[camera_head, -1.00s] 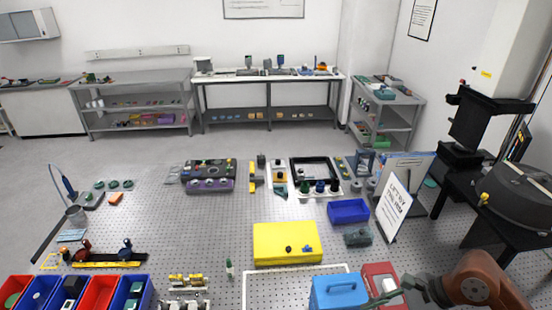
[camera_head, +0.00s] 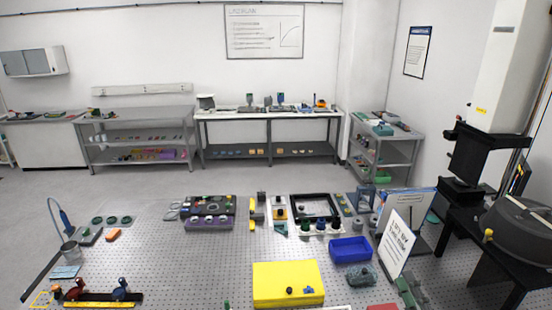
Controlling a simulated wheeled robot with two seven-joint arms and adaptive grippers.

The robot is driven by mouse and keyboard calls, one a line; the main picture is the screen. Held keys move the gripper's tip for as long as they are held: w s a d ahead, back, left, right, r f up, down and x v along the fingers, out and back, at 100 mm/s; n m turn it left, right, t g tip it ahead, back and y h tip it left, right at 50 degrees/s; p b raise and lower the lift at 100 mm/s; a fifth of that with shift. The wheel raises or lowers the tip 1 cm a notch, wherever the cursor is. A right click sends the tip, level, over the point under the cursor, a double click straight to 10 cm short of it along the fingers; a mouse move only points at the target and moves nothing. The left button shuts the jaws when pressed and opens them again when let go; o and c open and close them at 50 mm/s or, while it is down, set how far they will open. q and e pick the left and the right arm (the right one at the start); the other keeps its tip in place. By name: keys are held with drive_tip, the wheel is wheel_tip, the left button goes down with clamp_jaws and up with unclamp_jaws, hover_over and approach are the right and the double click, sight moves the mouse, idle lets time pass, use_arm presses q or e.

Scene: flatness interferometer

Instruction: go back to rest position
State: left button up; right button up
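My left gripper is not in view.
A black square frame (camera_head: 315,206) and a dark device (camera_head: 208,210) stand at the table's back. Black stands with a round dark instrument (camera_head: 525,225) are at the right. The table's middle left is mostly bare.

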drive_tip(key=s+d+f+m+g+h, duration=0.3)
drive_tip(key=f+m, duration=0.2)
drive_tip(key=f, duration=0.4)
drive_tip(key=s+d+f+m+g+h, duration=0.2)
drive_tip(key=d+f+m+g, duration=0.3)
drive_tip(key=f, duration=0.4)
drive_tip(key=s+d+f+m+g+h, duration=0.25)
drive_tip(key=f+m, duration=0.35)
drive_tip(key=f, duration=0.3)
drive_tip(key=s+a+f+m+g+y, duration=0.15)
drive_tip(key=s+a+f+g, duration=0.25)
drive_tip(key=s+f, duration=0.45)
drive_tip(key=s+a+f+m+g+y, duration=0.1)
drive_tip(key=s+a+f+m+g, duration=0.25)
drive_tip(key=s+f, duration=0.5)
wheel_tip(320, 180, down, 36)
drive_tip(key=s+a+n+g+b, duration=0.1)
drive_tip(key=s+a+b, duration=0.15)
drive_tip(key=b, duration=0.35)
drive_tip(key=s+f+g+b, duration=0.1)
drive_tip(key=s+f+b, duration=0.4)
drive_tip(key=s+f, duration=1.3)
wheel_tip(320, 180, down, 4)
drive_tip(key=shift+d+r+n+g+y, duration=0.2)
drive_tip(key=shift+n+g+y, duration=0.1)
drive_tip(key=shift+n, duration=0.1)
